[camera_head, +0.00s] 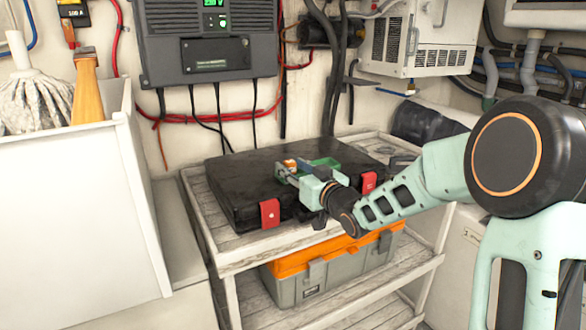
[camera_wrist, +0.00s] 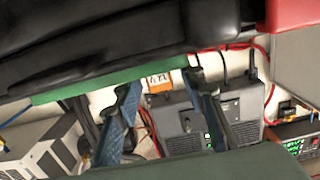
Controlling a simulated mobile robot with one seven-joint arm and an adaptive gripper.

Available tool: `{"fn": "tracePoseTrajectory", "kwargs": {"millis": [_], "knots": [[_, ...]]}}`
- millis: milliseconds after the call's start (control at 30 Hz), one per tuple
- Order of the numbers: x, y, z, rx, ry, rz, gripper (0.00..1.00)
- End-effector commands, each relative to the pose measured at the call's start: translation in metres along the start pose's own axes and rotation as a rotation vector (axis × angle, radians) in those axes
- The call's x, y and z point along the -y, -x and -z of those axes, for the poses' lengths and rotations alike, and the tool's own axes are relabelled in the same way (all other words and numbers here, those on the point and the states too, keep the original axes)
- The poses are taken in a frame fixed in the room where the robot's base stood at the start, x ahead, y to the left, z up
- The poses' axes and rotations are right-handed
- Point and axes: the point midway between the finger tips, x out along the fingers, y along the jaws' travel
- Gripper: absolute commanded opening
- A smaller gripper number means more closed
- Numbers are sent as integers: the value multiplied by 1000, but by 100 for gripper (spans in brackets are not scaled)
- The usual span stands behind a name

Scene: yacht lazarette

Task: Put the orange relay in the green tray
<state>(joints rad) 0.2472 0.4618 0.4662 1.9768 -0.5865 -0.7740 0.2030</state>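The orange relay (camera_head: 290,164) is small and sits at the left end of the green tray (camera_head: 325,162), on the black case. I cannot tell whether it is inside the tray or beside it. In the wrist view the relay (camera_wrist: 159,82), with a pale label, shows just past the edge of the tray (camera_wrist: 100,80). My gripper (camera_head: 289,171) is low over the case at the relay. Its two fingers (camera_wrist: 162,84) are apart, with the relay between them and gaps seen on both sides. The fingers partly hide the relay in the head view.
The black case (camera_head: 240,180) with red latches lies on a wooden shelf unit (camera_head: 235,258). An orange-lidded toolbox (camera_head: 315,275) is on the shelf below. A white bin (camera_head: 70,200) stands at left. Wall units and cables are behind; the case's left part is clear.

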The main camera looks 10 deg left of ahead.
Motion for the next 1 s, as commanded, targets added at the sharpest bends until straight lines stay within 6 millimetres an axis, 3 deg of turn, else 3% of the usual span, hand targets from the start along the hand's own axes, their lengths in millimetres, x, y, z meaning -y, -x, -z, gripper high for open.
{"fn": "tracePoseTrajectory", "kwargs": {"millis": [333,800,1000], "knots": [[0,2,5,0,0,-1,37],[-1,91,4,0,2,-3,37],[-1,115,4,0,1,-2,37]]}}
